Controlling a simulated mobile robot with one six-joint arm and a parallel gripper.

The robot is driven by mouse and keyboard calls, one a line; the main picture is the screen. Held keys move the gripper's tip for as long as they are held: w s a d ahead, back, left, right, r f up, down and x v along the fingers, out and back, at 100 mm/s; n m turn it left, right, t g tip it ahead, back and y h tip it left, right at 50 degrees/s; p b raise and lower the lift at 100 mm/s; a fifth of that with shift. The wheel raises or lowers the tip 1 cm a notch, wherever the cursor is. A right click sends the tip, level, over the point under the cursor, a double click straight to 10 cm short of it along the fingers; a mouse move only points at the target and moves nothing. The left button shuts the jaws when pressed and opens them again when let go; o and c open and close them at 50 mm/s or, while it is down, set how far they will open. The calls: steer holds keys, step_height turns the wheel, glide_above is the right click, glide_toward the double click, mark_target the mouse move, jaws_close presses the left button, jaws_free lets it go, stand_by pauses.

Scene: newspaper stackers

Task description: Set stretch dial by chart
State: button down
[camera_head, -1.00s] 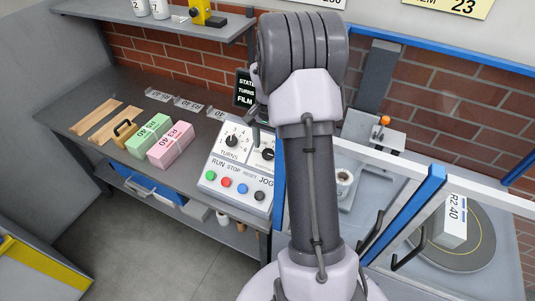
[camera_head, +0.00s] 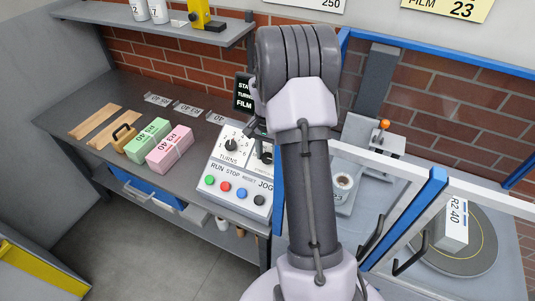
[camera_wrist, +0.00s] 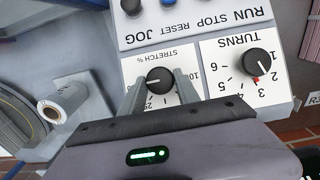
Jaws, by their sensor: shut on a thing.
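The stretch dial is a black knob (camera_wrist: 160,78) on the white control panel (camera_wrist: 130,68), under the upside-down words STRETCH %. My gripper (camera_wrist: 161,92) is shut on it, one finger on each side. A pale mark on the knob faces left in the wrist view; the fingers cover part of the scale, so its exact value is unclear. In the head view my arm hides part of the dial (camera_head: 265,158). The turns dial (camera_wrist: 260,63) has its red mark close to 3.
Coloured buttons (camera_head: 227,187) line the panel's front. A green bundle (camera_head: 148,138) and a pink bundle (camera_head: 170,150) lie left on the bench. A dark display (camera_head: 243,93) stands behind the panel. A blue-posted frame (camera_head: 415,215) and a turntable with a white bundle (camera_head: 453,225) are on the right.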

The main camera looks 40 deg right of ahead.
steer(key=shift+r, duration=0.1)
steer(key=shift+w+r+n+g+p, duration=0.1)
steer(key=shift+n+g+p, duration=0.3)
steer(key=shift+n+p, duration=0.4)
steer(key=shift+w+a+n+g+h+p, duration=0.1)
steer(key=shift+n+g+h+p, duration=0.4)
steer(key=shift+n+p, duration=0.5)
steer(key=shift+w+a+f+n+g+h+p, duration=0.15)
steer(key=shift+n+g+h+p, duration=0.3)
steer(key=shift+n, duration=0.5)
steer(key=shift+s+d+f+n+g+h+p, duration=0.1)
steer(key=shift+n+g+h+p, duration=0.15)
steer(key=shift+n+h+p, duration=0.5)
steer(key=shift+n, duration=0.4)
steer(key=c, duration=0.9)
jaws_free()
